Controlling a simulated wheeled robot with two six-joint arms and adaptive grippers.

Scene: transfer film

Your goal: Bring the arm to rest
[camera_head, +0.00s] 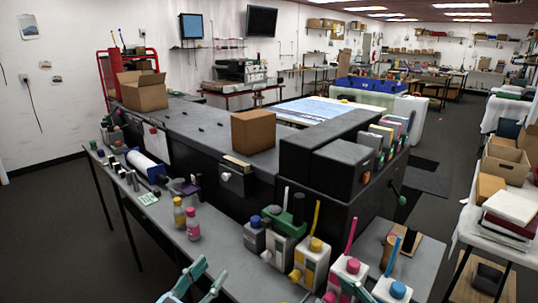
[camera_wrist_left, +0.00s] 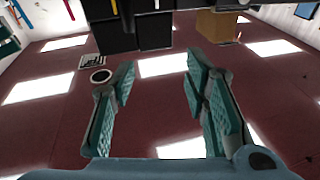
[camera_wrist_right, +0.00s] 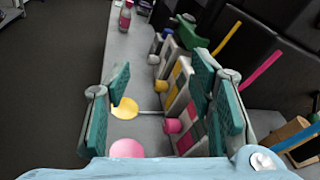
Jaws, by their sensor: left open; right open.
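My left gripper (camera_head: 205,277) shows at the bottom edge of the head view, over the front of the long grey table (camera_head: 240,257). Its two teal fingers are apart. In the left wrist view the left gripper (camera_wrist_left: 160,75) has nothing between its fingers, with the dark red ceiling and bright lamps behind. In the right wrist view my right gripper (camera_wrist_right: 160,72) is open above the table. The row of ink bottles lies beyond and below its fingers, and I see nothing held. In the head view only a teal bit of it shows at the bottom edge.
Ink bottles with yellow (camera_head: 316,246), pink (camera_head: 352,267) and blue (camera_head: 398,290) caps stand close to the right gripper. Two small bottles (camera_head: 192,224) stand farther left. A big dark machine (camera_head: 335,165) with a cardboard box (camera_head: 253,131) lies behind. Dark floor is clear at left.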

